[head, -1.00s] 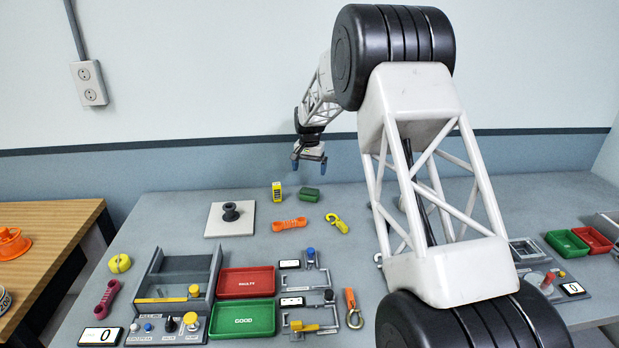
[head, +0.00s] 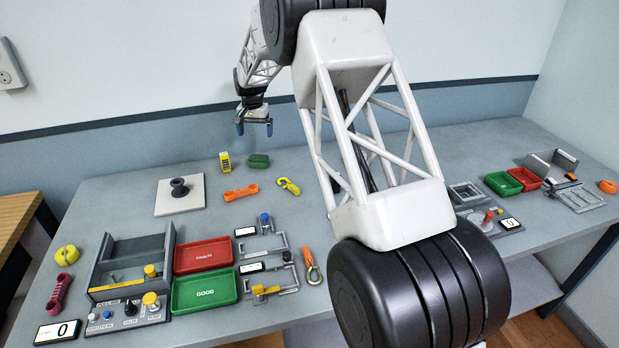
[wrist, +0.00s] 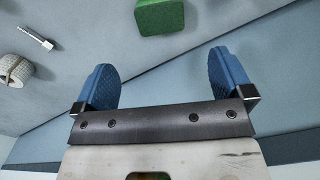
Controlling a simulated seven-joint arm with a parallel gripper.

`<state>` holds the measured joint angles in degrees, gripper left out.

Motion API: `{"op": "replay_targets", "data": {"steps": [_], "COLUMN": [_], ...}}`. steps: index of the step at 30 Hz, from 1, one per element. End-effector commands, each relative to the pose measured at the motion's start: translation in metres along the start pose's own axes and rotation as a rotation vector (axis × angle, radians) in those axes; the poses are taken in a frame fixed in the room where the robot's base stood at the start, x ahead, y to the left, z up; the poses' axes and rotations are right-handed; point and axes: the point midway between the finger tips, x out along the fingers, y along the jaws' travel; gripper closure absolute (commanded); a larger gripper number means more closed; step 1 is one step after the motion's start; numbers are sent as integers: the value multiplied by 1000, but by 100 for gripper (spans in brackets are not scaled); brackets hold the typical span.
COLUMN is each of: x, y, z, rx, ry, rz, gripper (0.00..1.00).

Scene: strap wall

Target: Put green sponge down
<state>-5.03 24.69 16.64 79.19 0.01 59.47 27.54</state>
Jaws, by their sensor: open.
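My gripper (head: 254,129) hangs above the back of the table, near the wall, slightly left of the sponge in the head view. Its blue fingers (wrist: 170,75) are spread wide with nothing between them.
An orange strap (head: 241,193) and a yellow hook (head: 289,186) lie in front. Red (head: 204,242) and green (head: 181,306) trays sit nearer the front.

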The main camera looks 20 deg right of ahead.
Motion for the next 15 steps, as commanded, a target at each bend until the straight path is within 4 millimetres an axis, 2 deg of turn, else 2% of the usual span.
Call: {"op": "replay_targets", "data": {"steps": [8,15], "x": [-18,-59], "y": [10,37], "z": [14,50], "rx": [-11,-39], "ry": [8,25], "rz": [-4,-11], "gripper": [2,2]}}
